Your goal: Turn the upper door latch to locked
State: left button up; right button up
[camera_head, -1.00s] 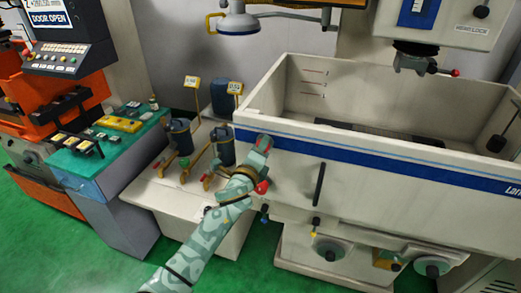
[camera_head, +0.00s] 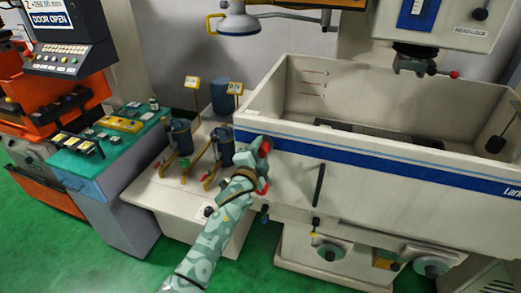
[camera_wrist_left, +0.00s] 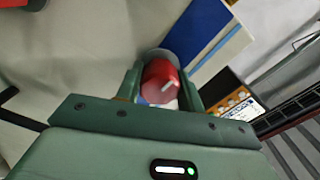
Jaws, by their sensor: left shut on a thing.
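The upper door latch (camera_head: 265,147) is a red knob near the top left corner of the white tank front. My right gripper is not in view.
The tank front has a blue stripe and a black vertical handle (camera_head: 319,185). Left of the tank are dark canisters (camera_head: 181,137) and small valves on a white unit. A monitor (camera_head: 49,20) reads DOOR OPEN. Green floor (camera_head: 120,270) is clear in front.

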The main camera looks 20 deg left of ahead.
pick_arm(q)
jog(key=shift+n, duration=0.5)
jog(key=o, duration=1)
jog(key=s, duration=1.1)
jog(key=s+b, duration=0.1)
jog(key=s, duration=0.4)
jog(key=shift+s+a, duration=0.15)
jog(key=shift+a, duration=0.15)
